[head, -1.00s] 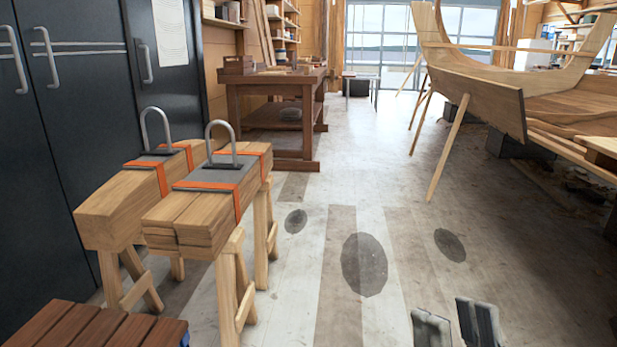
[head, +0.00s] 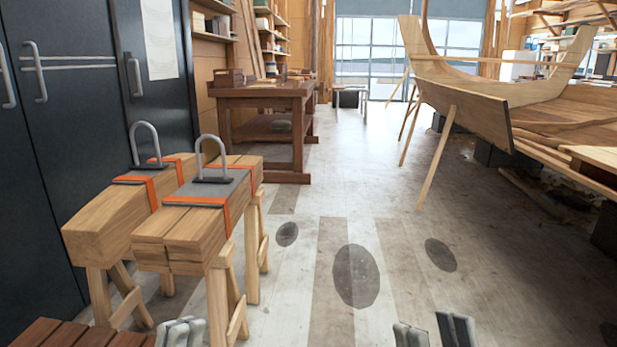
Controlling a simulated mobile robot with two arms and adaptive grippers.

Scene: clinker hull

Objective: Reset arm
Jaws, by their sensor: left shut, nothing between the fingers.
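My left gripper (head: 181,332) shows at the bottom left edge, with its grey fingertips close together and nothing between them. It is in front of the sawhorses, by a slatted red-brown wooden top. My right gripper (head: 433,331) shows at the bottom edge right of centre, over bare floor. Its two fingers are apart and nothing is seen between them. Most of both arms is out of view.
Two timber stacks (head: 190,235) with orange straps and metal handles rest on sawhorses at left. The slatted top (head: 62,335) is at bottom left. A workbench (head: 262,100) stands behind. The propped boat hull (head: 465,108) is at right. The middle floor (head: 345,190) is clear.

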